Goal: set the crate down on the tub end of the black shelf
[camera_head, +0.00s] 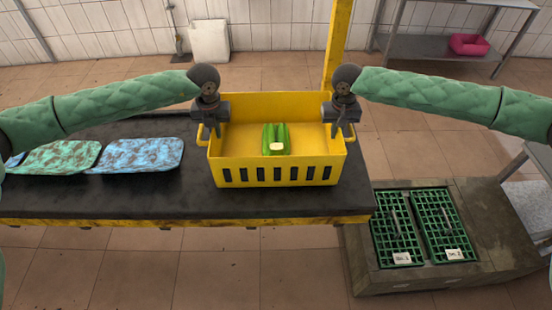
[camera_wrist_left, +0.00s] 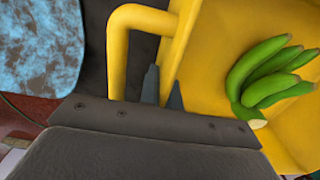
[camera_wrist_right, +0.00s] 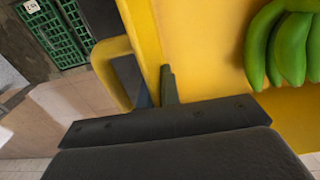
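A yellow crate (camera_head: 235,178) with slotted front and side handles is level at the right part of a black-topped shelf (camera_head: 100,200). I cannot tell whether its base touches the top. A green banana bunch (camera_head: 270,137) lies inside; it also shows in both wrist views (camera_wrist_left: 270,75) (camera_wrist_right: 290,45). My left gripper (camera_head: 210,138) is at the crate's left handle, its fingers (camera_wrist_left: 163,88) on either side of the yellow side wall. My right gripper (camera_head: 343,130) is likewise at the right handle, fingers (camera_wrist_right: 155,90) astride the side wall. Both appear closed on the crate.
A green mottled pad (camera_head: 60,157) and a blue one (camera_head: 140,155) lie on the shelf's left. A yellow post (camera_head: 338,45) rises behind the crate. Green grates (camera_head: 440,225) lie on a low platform at right. A pink tub (camera_head: 469,44) sits on a metal rack behind; a white bin (camera_head: 210,40) stands at the wall.

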